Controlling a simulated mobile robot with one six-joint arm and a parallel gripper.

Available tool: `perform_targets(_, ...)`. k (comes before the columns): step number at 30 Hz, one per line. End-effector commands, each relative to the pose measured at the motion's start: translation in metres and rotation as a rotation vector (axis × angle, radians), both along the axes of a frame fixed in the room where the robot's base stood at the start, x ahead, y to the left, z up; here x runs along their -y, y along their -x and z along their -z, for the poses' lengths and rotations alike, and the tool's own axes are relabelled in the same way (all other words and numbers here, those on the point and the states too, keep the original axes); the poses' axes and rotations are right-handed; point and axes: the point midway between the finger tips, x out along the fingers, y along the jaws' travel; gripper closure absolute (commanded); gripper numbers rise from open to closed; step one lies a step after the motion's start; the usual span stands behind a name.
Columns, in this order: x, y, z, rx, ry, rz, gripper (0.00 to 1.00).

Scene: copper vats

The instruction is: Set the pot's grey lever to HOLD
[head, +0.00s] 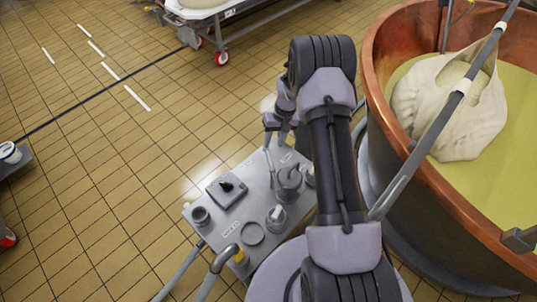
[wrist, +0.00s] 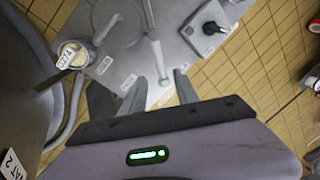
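The steel pot (head: 289,180) stands on the metal cart top, partly behind my arm in the head view. In the wrist view the pot (wrist: 112,22) is at the top, cut off by the edge. A thin grey lever (wrist: 155,50) runs beside it, and its end lies between my fingers in the picture. My gripper (wrist: 161,92) is open; its two fingers show on either side of the lever end, and I cannot tell whether they touch it. In the head view my gripper (head: 275,122) is at the cart's far edge. Small labels on the top are unreadable.
A copper vat (head: 440,205) stands close on the right. Tiled floor on the left is mostly free.

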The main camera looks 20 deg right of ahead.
Motion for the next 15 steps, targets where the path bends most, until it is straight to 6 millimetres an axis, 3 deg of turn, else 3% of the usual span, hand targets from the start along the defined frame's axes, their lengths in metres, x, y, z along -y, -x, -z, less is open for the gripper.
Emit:
perform_targets(1, -0.003, 0.000, 0.020, -0.002, 0.000, -0.001, 0.63)
perform_targets(6, -0.011, -0.001, 0.058, -0.001, 0.000, -0.001, 0.63)
perform_targets(15, -0.015, -0.003, 0.076, 0.001, 0.000, 0.000, 0.63)
